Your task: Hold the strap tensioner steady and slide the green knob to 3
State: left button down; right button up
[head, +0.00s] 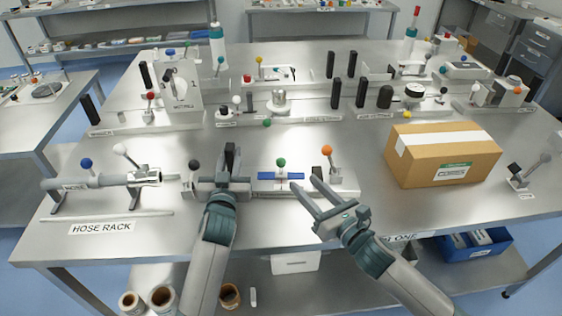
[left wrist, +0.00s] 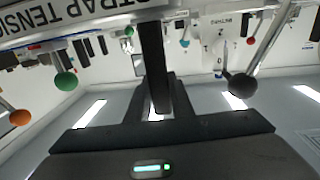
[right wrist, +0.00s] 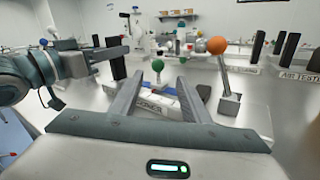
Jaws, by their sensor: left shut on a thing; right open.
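The strap tensioner (head: 262,188) is a long grey device near the front of the table, with a blue strip on top. Its green knob (head: 281,162) stands on a short stem above the strip; it also shows in the right wrist view (right wrist: 157,66) and left wrist view (left wrist: 66,81). The scale numbers are not readable. My left gripper (head: 231,162) is shut on the tensioner's body, left of the green knob. My right gripper (head: 304,184) is open and empty, in front and to the right of the green knob, apart from it.
A black knob (head: 194,165) stands left of my left gripper, and an orange-knobbed lever (head: 327,151) right of the green knob. A cardboard box (head: 440,155) sits farther right. A blue-knobbed hose device (head: 100,181) lies left. Several fixtures fill the back. Bare table lies between tensioner and box.

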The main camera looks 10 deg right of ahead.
aim_at(284, 165)
jog(key=shift+a+f, duration=0.1)
jog(key=shift+a, duration=0.2)
jog(key=shift+w, duration=0.1)
jog(key=x, duration=1.1)
jog(key=shift+w+a, duration=0.15)
jog(key=shift+w, duration=0.2)
jog(key=shift+c, duration=0.6)
grip_shut()
